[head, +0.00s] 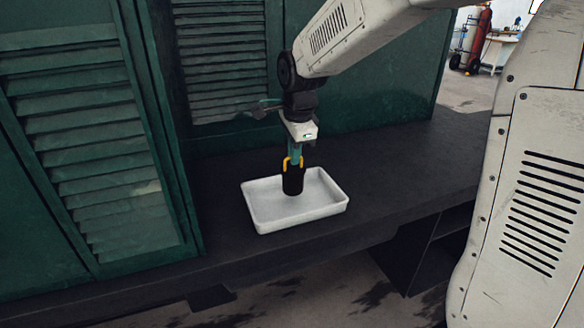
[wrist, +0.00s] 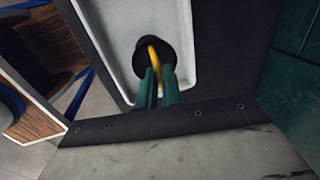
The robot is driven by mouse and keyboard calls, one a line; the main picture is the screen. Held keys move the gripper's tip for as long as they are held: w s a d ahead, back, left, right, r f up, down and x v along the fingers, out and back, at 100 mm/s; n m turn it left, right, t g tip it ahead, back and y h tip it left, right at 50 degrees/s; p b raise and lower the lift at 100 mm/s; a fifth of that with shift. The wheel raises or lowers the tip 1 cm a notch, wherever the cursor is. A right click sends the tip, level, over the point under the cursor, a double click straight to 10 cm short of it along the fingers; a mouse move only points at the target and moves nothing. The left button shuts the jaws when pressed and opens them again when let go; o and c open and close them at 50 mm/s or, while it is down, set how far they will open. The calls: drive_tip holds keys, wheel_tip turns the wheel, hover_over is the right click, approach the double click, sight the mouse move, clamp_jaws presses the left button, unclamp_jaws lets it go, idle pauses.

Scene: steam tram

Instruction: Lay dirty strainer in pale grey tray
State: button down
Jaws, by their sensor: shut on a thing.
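A black cylindrical strainer (head: 292,181) with a yellow handle is at the pale grey tray (head: 262,219), within its rim as seen in the head view. My gripper (head: 294,158) is shut on the yellow handle from above. In the wrist view my gripper (wrist: 156,90) has its green fingers together at the yellow handle, and the strainer's dark round top (wrist: 152,52) shows over the tray (wrist: 108,40). The strainer looks upright. I cannot tell whether its base touches the tray floor.
The tray stands on a dark bench (head: 390,180), with free bench top to its right. Green louvred panels (head: 85,130) rise behind and to the left. An open dark compartment (head: 435,250) lies under the bench. A red cylinder (head: 479,40) stands far off at the upper right.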

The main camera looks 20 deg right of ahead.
sight(293, 169)
drive_tip(key=shift+f, duration=1.7)
drive_tip(key=shift+f, duration=0.1)
drive_tip(key=c, duration=1.6)
unclamp_jaws()
drive_tip(key=shift+o, duration=0.2)
wheel_tip(293, 169, up, 11)
drive_tip(key=s, duration=0.2)
drive_tip(key=s+d+f+n, duration=0.1)
drive_tip(key=s+n, duration=0.8)
drive_tip(key=s, duration=0.5)
drive_tip(key=s+d+f+n+g, duration=0.1)
drive_tip(key=s+f+n, duration=0.1)
drive_tip(key=s+n, duration=0.7)
drive_tip(key=s, duration=0.6)
drive_tip(key=shift+s+d+f, duration=0.25)
drive_tip(key=shift+d, duration=0.15)
